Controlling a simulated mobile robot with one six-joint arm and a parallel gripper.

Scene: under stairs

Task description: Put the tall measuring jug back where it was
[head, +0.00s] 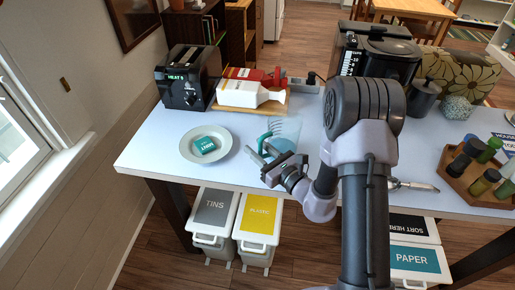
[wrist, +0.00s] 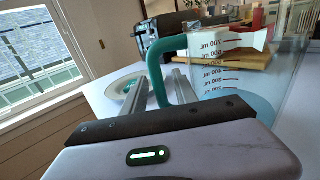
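The tall measuring jug (head: 291,128) is clear, with red marks and a teal handle, and stands upright on the table near the front edge. In the wrist view, the jug (wrist: 282,85) fills the right side, its handle (wrist: 157,72) facing my gripper. My gripper (head: 259,152) is open at the handle side. In the wrist view, the fingers of my gripper (wrist: 162,86) lie on either side of the handle's upright part; whether they touch it is unclear. A round blue patch (wrist: 258,104) shows through the jug's lower part; I cannot tell what it is.
A plate (head: 229,137) with a teal packet (head: 205,145) lies left of the jug. A wooden tray (head: 452,177) of small jars is at right.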

